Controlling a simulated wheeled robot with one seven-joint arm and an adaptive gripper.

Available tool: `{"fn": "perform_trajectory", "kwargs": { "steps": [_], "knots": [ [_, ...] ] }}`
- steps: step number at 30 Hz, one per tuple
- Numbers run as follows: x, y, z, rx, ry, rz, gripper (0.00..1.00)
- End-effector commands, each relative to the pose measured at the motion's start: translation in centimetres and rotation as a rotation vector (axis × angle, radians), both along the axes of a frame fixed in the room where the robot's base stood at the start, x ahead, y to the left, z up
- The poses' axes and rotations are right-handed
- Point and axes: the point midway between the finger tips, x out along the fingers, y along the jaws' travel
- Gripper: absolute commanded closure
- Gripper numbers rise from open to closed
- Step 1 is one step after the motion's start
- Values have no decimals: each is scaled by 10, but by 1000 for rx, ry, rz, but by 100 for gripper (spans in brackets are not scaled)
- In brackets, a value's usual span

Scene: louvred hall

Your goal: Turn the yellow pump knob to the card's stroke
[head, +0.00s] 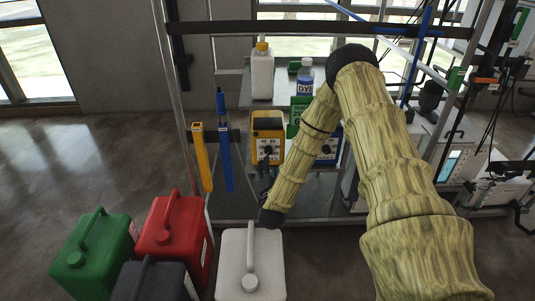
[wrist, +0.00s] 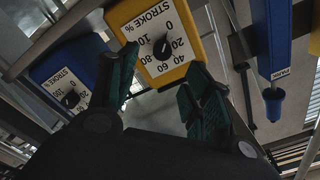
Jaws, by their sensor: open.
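The yellow pump (head: 267,124) stands on the rack's shelf, with a white STROKE % dial face. In the wrist view the yellow pump (wrist: 119,14) fills the top middle, and its dark knob (wrist: 161,47) sits amid numbers from 0 to 100. I cannot read the knob's pointer surely. A green card (head: 299,116) stands behind, right of the yellow pump; its writing is partly hidden by my arm and too small to read fully. My gripper (wrist: 163,84) is open and empty, its fingers spread below the knob, apart from it.
A blue pump (wrist: 58,62) with its own stroke dial stands beside the yellow one. A white bottle (head: 262,77) and a DYE bottle (head: 305,80) stand on the upper shelf. Yellow (head: 201,157) and blue (head: 224,145) tubes hang left. Green, red, white and dark canisters stand in front.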

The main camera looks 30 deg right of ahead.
Motion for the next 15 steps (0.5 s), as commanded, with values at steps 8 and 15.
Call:
{"fn": "perform_trajectory", "kwargs": {
  "steps": [8, 15],
  "knots": [
    [23, -9, 0, -1, -1, 4, 50],
    [44, -24, -1, 0, 0, 3, 50]
  ]
}}
